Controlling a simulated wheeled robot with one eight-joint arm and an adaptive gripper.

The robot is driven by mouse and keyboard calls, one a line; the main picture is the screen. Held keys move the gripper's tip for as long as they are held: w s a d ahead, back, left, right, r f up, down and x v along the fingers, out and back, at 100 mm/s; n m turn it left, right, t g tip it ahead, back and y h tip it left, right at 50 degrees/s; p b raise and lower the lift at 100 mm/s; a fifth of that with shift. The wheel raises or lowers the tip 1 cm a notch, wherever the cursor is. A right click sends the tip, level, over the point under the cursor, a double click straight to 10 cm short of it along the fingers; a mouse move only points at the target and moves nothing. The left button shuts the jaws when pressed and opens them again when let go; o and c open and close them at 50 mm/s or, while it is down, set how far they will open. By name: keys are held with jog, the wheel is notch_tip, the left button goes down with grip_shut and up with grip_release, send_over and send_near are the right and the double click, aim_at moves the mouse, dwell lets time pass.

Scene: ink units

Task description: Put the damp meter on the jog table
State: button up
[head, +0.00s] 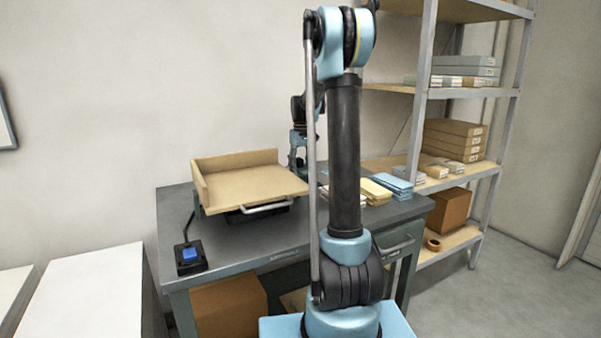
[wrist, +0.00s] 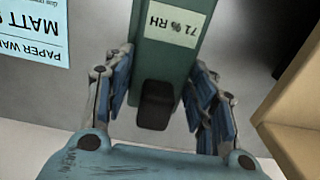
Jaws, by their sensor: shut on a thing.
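The damp meter (wrist: 165,62) is a dark green body with a pale label reading "71 % RH" and a black part at its near end. In the wrist view my gripper (wrist: 163,95) is shut on it, one set of finger pads on each side. In the head view my gripper (head: 298,150) is near the right end of the jog table, partly hidden behind my arm. The jog table (head: 250,181) is a tan board with raised walls at its left and back, standing on the grey bench. Its tan edge also shows at the right of the wrist view (wrist: 292,110), apart from the meter.
The grey bench (head: 180,215) carries a blue-button switch box (head: 190,259) at front left. Several paper stacks (head: 374,191) lie to the right of the jog table. A shelf rack (head: 425,95) with boxes stands at right.

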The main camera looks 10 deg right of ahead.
aim_at(301, 169)
jog(key=shift+f, duration=0.8)
jog(key=shift+f, duration=0.15)
jog(key=o, duration=1.2)
notch_tip(301, 169, up, 17)
jog(key=s, duration=0.1)
